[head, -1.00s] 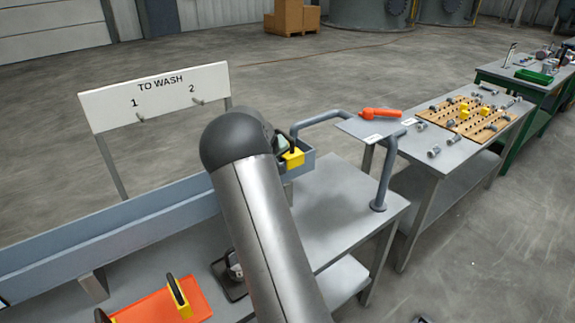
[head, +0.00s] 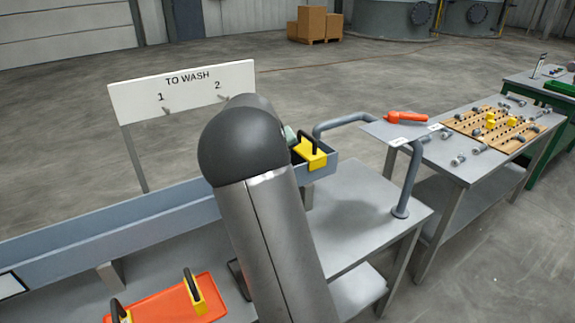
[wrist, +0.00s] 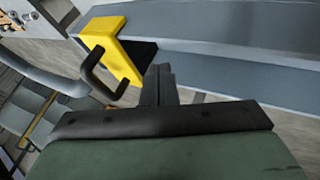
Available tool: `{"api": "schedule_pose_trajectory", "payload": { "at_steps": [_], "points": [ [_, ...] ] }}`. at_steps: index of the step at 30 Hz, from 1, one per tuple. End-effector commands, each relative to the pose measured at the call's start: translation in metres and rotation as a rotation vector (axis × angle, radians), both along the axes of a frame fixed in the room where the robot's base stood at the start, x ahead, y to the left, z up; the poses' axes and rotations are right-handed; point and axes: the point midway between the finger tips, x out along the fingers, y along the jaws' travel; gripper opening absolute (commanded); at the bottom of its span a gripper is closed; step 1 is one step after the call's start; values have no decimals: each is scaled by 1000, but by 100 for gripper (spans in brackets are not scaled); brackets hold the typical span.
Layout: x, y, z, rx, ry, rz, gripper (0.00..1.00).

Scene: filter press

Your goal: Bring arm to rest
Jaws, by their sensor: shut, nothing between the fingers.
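My arm (head: 268,230) rises through the middle of the head view, its dark rounded joint (head: 242,145) in front of the long blue-grey trough. My gripper is mostly hidden behind this joint in the head view. In the wrist view my gripper (wrist: 160,82) shows its dark fingers together, with nothing seen between them. A yellow block with a black handle (head: 312,155) sits at the trough's right end. It also shows in the wrist view (wrist: 122,52), just beyond and left of the fingertips; I cannot tell whether they touch.
The trough (head: 130,220) runs along the bench below a "TO WASH" board (head: 184,92) with two pegs. An orange plate (head: 165,303) with yellow-and-black handles lies at the front. A bent grey rail (head: 410,185) and an orange tool (head: 405,118) are at right.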

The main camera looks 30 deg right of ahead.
Motion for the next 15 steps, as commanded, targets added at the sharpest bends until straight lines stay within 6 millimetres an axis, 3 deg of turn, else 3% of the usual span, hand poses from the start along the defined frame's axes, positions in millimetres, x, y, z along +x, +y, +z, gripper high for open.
{"api": "schedule_pose_trajectory", "payload": {
  "at_steps": [6,15],
  "points": [
    [-9,12,19,0,-2,1,0],
    [-11,14,22,4,1,0,0]
  ]
}}
